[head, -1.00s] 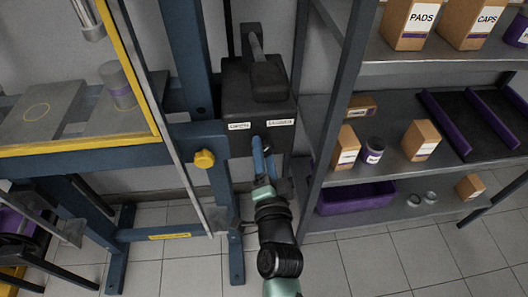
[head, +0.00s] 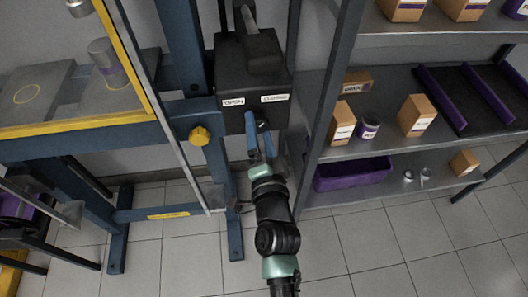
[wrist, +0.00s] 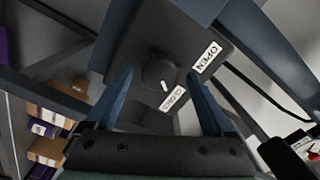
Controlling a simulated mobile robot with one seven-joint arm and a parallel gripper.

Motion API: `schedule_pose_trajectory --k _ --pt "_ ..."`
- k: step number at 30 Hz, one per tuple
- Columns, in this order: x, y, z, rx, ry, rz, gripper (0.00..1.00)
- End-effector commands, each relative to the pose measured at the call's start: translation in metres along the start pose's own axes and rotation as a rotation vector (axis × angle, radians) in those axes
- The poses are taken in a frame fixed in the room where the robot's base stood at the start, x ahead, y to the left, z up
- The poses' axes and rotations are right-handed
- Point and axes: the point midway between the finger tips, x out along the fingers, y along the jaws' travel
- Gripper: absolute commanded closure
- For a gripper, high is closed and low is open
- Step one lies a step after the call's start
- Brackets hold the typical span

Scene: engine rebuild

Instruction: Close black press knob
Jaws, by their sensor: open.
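The black press knob (wrist: 156,70) is a round dark knob with a short white mark on its face. It sits on the front of a dark box (head: 232,80), between the OPEN label (wrist: 207,57) and the CLOSED label (wrist: 173,98). The white mark points roughly toward the CLOSED label. My gripper (wrist: 158,76) is open, its blue fingers on either side of the knob in the wrist view. I cannot tell whether they touch it. In the head view my gripper (head: 258,130) is at the box front and partly hides the knob area.
A blue press frame with a yellow knob (head: 199,135) stands left of the box. A shelf unit (head: 395,160) with small boxes and a purple bin (head: 352,174) is close on the right. Tiled floor lies below.

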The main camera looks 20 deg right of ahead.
Motion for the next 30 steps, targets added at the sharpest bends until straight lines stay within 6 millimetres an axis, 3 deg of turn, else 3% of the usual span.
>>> schedule_pose_trajectory --k 18,24,30 --pt "-0.105 0.002 0.002 0.001 -0.004 0.003 0.13" --pt "-0.12 0.001 0.001 0.001 -0.001 0.002 0.13" --pt "-0.123 0.0 0.0 0.001 -0.001 0.001 0.13"
